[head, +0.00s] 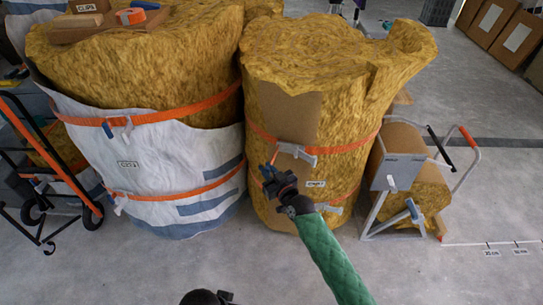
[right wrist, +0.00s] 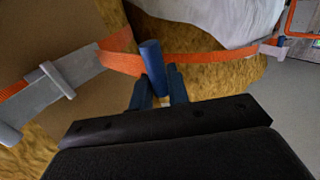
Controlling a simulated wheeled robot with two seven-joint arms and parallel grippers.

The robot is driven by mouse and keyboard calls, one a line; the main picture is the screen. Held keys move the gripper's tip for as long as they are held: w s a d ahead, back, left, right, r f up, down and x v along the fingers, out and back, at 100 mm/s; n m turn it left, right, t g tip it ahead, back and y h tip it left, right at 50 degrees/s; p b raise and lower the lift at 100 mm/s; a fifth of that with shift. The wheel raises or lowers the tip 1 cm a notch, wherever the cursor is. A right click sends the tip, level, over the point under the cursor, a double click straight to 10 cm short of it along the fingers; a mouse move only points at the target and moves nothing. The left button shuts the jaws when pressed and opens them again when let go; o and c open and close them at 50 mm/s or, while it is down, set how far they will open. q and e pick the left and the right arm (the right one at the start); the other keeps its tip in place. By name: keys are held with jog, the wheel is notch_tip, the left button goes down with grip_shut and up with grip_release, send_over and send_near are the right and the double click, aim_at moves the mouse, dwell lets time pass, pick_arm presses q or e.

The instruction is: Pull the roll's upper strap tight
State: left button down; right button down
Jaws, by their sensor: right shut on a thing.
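The yellow insulation roll (head: 345,75) stands upright in the middle of the head view, with a brown sheet down its front. Its orange upper strap (head: 345,148) runs round it through a grey buckle (head: 297,150), which also shows in the right wrist view (right wrist: 50,80). My right gripper (head: 268,172) is at the roll's front, just below and left of that buckle. It is shut on a blue grip piece (right wrist: 152,55), with the orange strap (right wrist: 120,50) right behind it. A dark part, possibly my left gripper (head: 215,297), shows at the bottom edge; its fingers are hidden.
A roll wrapped in white sheet (head: 160,165) stands close on the left, with orange straps. A hand truck (head: 60,170) is at far left. A grey frame with a smaller roll (head: 405,185) stands on the right. The floor in front is clear.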

pick_arm(q)
jog(key=shift+s+a+r, duration=0.1)
jog(key=shift+a+r, duration=0.15)
jog(key=shift+a, duration=0.05)
pick_arm(e)
jog(key=shift+s+a+f, duration=0.1)
jog(key=shift+s+a, duration=0.15)
jog(key=shift+s, duration=0.35)
jog(key=c, duration=1.5)
grip_release()
jog(key=shift+o, duration=0.5)
jog(key=shift+s, duration=0.1)
pick_arm(q)
jog(key=shift+s, duration=0.2)
pick_arm(e)
jog(key=shift+d, duration=0.1)
